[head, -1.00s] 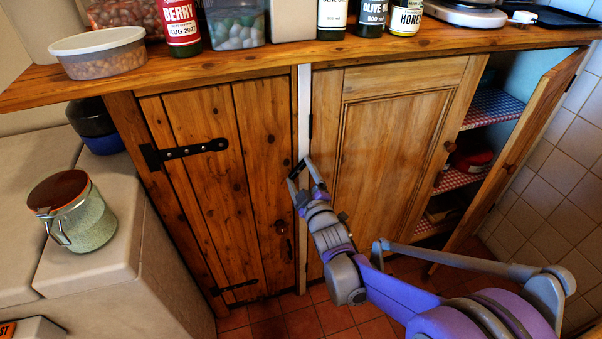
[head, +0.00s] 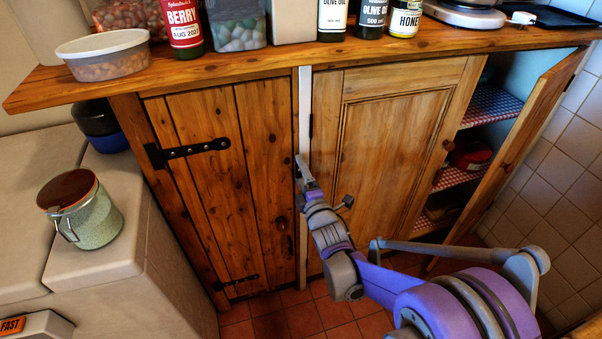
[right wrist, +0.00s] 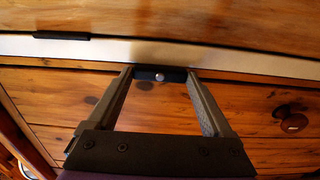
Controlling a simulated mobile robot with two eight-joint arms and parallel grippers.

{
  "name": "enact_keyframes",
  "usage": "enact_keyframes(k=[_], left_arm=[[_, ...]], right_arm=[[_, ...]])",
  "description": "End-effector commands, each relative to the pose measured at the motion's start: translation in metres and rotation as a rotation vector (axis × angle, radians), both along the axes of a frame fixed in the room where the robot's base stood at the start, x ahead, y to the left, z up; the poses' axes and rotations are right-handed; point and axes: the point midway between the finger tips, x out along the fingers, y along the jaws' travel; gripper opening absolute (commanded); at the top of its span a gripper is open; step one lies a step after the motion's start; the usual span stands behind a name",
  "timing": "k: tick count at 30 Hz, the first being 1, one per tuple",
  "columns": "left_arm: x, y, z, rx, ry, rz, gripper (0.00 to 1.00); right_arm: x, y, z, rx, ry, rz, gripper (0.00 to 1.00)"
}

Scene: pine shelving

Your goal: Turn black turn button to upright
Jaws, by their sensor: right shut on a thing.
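The black turn button (right wrist: 160,74) is a short dark bar with a pale screw at its middle, beside the white strip (right wrist: 230,62) between the two cupboard doors. Its long side runs parallel to that strip, so it looks upright. My right gripper (right wrist: 160,76) is shut on it, one fingertip at each end. In the head view my right gripper (head: 303,172) is at the strip, beside the upper part of the plank door (head: 205,115), and hides the button. My left gripper is not in view.
The plank door has a dark wooden knob (right wrist: 292,122) and black strap hinges (head: 190,150). The panelled door (head: 385,150) is right of the strip. A further door (head: 535,140) stands open. Jars and bottles line the worktop (head: 270,62) above.

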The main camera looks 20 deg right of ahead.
Motion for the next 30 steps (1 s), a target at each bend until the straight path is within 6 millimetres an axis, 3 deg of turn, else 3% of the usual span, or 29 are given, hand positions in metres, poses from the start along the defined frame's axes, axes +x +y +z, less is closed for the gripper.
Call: enact_keyframes(k=[16,17,18,26,30], left_arm=[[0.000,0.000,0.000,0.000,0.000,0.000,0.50],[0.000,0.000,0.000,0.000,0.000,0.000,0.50],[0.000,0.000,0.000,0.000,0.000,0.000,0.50],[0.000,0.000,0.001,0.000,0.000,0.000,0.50],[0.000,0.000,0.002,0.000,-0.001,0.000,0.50]], right_arm=[[0.000,0.000,-0.001,-0.025,0.000,0.000,0.29],[0.000,0.000,-0.001,-0.025,0.000,0.000,0.90],[0.000,0.000,-0.001,-0.024,0.000,0.000,0.97],[-0.001,0.000,0.000,-0.023,-0.001,0.000,1.00],[-0.013,-0.001,0.000,-0.023,-0.001,0.000,1.00]])
